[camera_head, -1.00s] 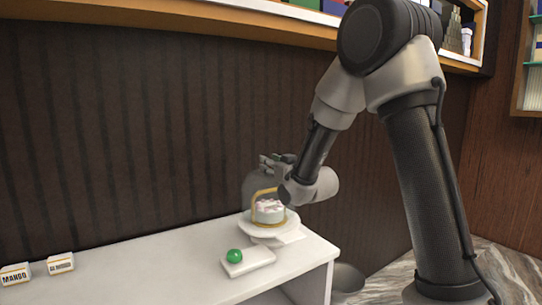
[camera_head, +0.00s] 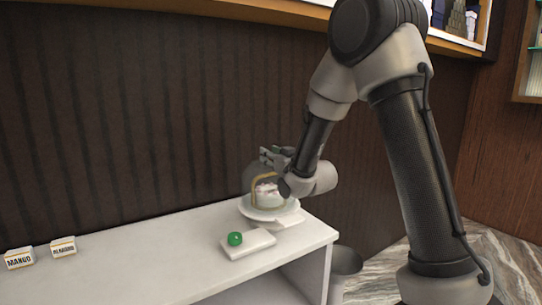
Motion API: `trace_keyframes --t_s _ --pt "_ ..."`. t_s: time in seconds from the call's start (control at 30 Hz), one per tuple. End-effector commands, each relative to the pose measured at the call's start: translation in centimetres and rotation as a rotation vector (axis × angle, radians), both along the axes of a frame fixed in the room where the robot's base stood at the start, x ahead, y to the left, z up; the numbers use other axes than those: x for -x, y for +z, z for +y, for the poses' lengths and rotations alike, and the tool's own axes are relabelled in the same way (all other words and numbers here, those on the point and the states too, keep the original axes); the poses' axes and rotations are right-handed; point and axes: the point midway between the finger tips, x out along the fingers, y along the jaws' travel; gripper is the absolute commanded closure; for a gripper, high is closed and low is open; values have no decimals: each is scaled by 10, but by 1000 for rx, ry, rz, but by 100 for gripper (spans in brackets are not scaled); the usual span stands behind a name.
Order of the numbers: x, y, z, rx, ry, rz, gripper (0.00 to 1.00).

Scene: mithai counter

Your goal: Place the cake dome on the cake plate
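The cake plate (camera_head: 262,213) is a white stand near the right end of the white counter, with a pale cake (camera_head: 268,192) on it. A clear cake dome (camera_head: 250,180) with a gold-coloured band shows around and above the cake. My gripper (camera_head: 272,157) is at the top of the dome, partly behind my wrist. Its fingers are small and overlap the dome top, so I cannot tell whether they grip it. The dome's lower rim looks close to the plate, but I cannot tell whether it touches.
A white slab (camera_head: 247,244) with a green round object (camera_head: 235,239) lies in front of the plate. Two small name cards, one reading MANGO (camera_head: 19,258), stand at the left. The counter (camera_head: 150,262) between is clear. A grey bin (camera_head: 345,262) stands beyond its right end.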

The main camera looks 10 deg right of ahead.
Motion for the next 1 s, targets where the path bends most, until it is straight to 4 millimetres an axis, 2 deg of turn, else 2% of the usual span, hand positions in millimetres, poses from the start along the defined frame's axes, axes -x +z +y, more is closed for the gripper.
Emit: trace_keyframes --t_s 0.37,0.4,0.5,0.83,1.0 --pt "0 -7 0 0 0 0 100" --pt "0 -7 0 0 0 0 62" --pt "0 -7 0 0 0 0 44" --pt "2 -7 -1 0 0 1 44" --pt "21 -7 -7 1 -1 2 44"
